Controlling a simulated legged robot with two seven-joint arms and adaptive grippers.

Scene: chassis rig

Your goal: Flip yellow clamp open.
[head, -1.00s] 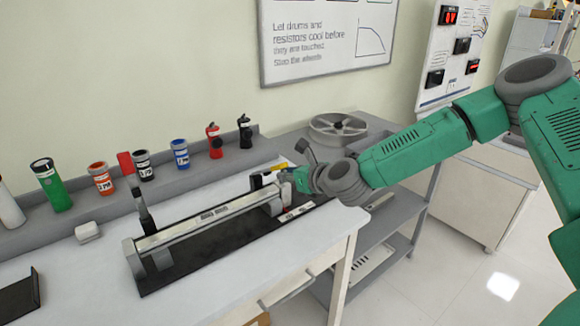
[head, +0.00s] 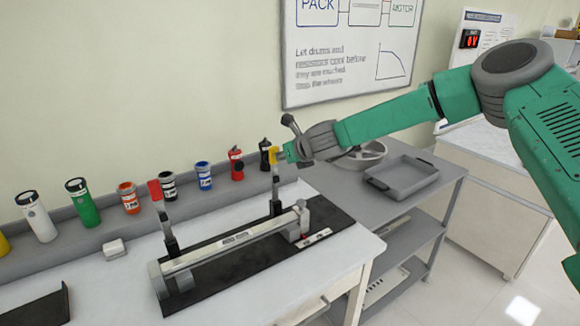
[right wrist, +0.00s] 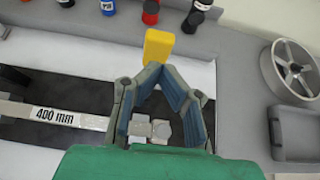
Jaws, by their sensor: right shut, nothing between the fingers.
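The yellow clamp (head: 275,182) stands at the right end of the chassis rig, its lever upright with the yellow grip (head: 273,155) on top. My right gripper (head: 285,153) is at the level of the yellow grip, just to its right. In the right wrist view, the fingertips (right wrist: 158,72) meet, shut and empty, and the yellow grip (right wrist: 158,45) shows right beyond them. I cannot tell if they touch. The rail (head: 235,241) lies across the rig on a black base plate (head: 240,266). My left gripper is not in view.
A red-handled clamp (head: 162,215) stands upright at the rig's left end. Several coloured canisters (head: 129,198) line the back shelf. A small white block (head: 115,248) sits left of the rig. A wheel (head: 362,155) and a grey tray (head: 402,177) are on the right cart.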

